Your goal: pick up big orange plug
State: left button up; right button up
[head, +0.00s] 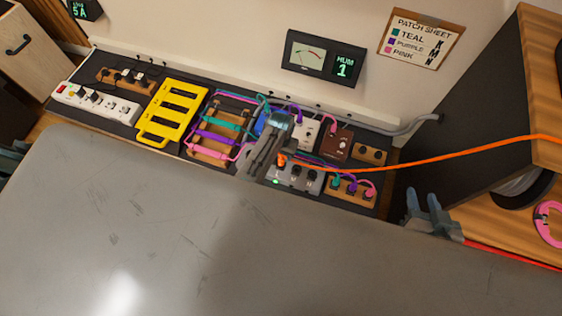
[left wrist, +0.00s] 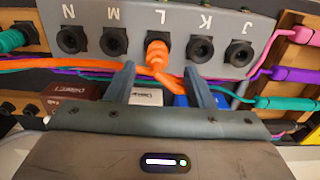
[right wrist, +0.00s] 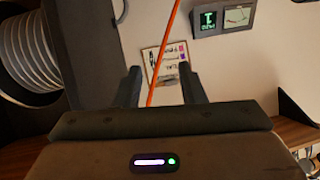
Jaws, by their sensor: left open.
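The big orange plug (head: 282,160) sits in a socket of the grey jack box (head: 296,180). In the left wrist view the plug (left wrist: 157,54) is in the jack marked L, with its orange cable bending below it. My left gripper (left wrist: 160,84) is open. Its two fingers stand apart, either side of the plug's cable end, and I see no grip on it. In the head view the left gripper (head: 274,150) hangs over the box and partly hides it. My right gripper (head: 424,200) is open and empty, far to the right; its fingers also show in the right wrist view (right wrist: 161,85).
The orange cable (head: 430,163) runs right to the wooden cabinet (head: 540,90). Teal, purple and pink cables crowd the wooden racks (head: 215,152) beside the box. A yellow holder (head: 172,112) and white power strip (head: 97,104) lie left. The grey surface (head: 150,230) in front is clear.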

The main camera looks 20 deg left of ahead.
aim_at(281, 158)
pick_arm(q)
jog(key=f, duration=0.1)
jog(key=f+b, duration=0.1)
jog(key=f, duration=0.2)
jog(key=shift+s+d+f, duration=0.1)
jog(key=shift+s+d, duration=0.05)
jog(key=shift+s, duration=0.2)
jog(key=shift+b, duration=0.3)
grip_shut()
pick_arm(e)
jog(key=w+d+r+t, duration=0.1)
jog(key=w+r+t, duration=0.4)
jog(key=r, duration=0.4)
jog(key=shift+r+t, duration=0.2)
jog(key=shift+t, duration=0.3)
